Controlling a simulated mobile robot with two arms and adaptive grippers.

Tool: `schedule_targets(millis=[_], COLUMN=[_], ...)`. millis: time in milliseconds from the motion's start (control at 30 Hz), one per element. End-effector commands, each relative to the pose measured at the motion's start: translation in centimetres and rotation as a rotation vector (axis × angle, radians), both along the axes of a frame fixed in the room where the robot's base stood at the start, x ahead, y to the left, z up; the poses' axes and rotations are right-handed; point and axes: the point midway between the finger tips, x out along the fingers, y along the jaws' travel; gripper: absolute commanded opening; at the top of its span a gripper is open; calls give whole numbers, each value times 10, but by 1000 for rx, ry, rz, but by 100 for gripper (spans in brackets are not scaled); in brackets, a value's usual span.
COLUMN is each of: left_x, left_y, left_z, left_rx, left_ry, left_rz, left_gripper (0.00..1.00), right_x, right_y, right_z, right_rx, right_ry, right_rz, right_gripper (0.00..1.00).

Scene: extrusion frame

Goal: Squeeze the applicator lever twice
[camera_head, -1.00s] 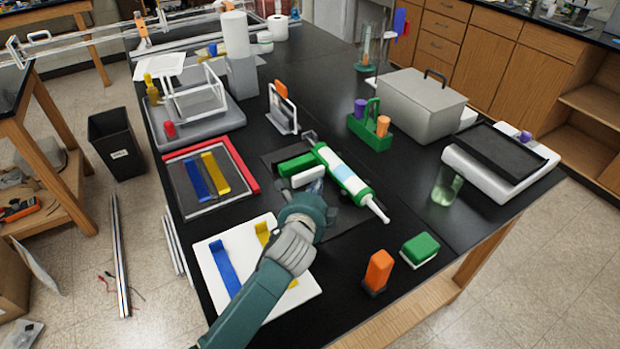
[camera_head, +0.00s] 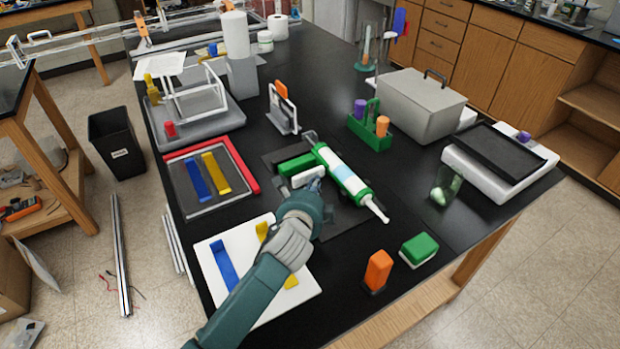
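The applicator (camera_head: 343,174) lies on a dark mat on the black bench. It has a white and light blue barrel, green ends and a white nozzle pointing to the lower right. A white lever (camera_head: 309,176) and a green handle block (camera_head: 296,165) show on its left side. My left gripper (camera_head: 316,186) is at the near end of the white lever, below the applicator. Its fingers are small and partly hidden by my wrist, so I cannot tell whether they touch the lever or are open. My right gripper is out of view.
A white board (camera_head: 221,303) with blue and yellow strips lies under my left forearm. An orange block (camera_head: 378,270) and a green-and-white block (camera_head: 419,249) stand near the front edge. A green caddy (camera_head: 369,134) and a grey box (camera_head: 420,108) are behind the applicator.

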Motion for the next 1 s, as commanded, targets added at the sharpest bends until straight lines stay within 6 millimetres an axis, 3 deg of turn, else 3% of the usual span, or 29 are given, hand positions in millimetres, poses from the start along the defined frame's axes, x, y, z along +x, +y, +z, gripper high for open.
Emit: schedule_targets(millis=[1000], left_x=[11], left_y=[8], left_z=[2], left_rx=[1], left_ry=[-3], left_rz=[1], left_gripper=[0], right_x=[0], right_y=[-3], right_z=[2], right_rx=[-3], right_ry=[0], right_rz=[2], right_gripper=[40])
